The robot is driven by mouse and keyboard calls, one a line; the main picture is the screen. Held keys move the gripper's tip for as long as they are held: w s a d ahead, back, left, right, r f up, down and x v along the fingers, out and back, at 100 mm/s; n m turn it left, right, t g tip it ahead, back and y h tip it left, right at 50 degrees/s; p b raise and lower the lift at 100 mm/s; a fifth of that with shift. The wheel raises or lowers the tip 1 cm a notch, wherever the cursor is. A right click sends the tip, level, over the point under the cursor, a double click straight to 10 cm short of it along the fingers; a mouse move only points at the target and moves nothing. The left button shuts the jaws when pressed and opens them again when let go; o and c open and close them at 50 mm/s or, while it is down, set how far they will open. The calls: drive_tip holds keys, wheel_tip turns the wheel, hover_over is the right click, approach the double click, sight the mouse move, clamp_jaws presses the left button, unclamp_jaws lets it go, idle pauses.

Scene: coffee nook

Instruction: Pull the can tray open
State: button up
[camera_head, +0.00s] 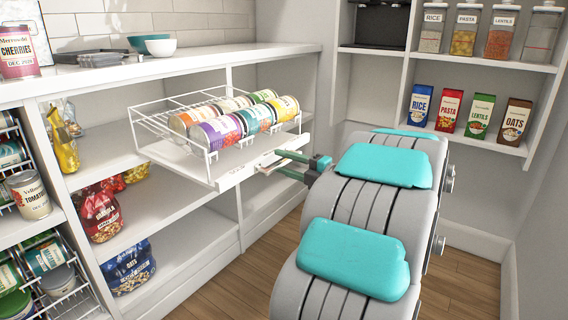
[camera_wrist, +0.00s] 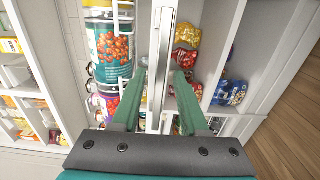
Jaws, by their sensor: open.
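The can tray (camera_head: 195,178) is a white board with a white wire rack, holding several cans (camera_head: 230,120) lying on their sides. It sticks out from the middle shelf opening, past the shelf front. My gripper (camera_head: 272,165) is at the tray's front edge, near its right end. In the wrist view, the green fingers of my gripper (camera_wrist: 158,82) are apart, one on each side of the tray's long pale front strip (camera_wrist: 165,60). I cannot tell whether either finger touches it. Some cans (camera_wrist: 108,50) show beside the left finger.
A counter (camera_head: 220,52) with bowls (camera_head: 160,46) lies above the tray. Bagged goods (camera_head: 100,212) sit on lower shelves at left. A wall shelf (camera_head: 480,140) with boxes stands behind my arm. The wooden floor (camera_head: 250,265) in front is clear.

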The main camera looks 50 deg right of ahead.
drive_tip(key=s, duration=0.7)
drive_tip(key=shift+s+d, duration=0.3)
idle(0.3)
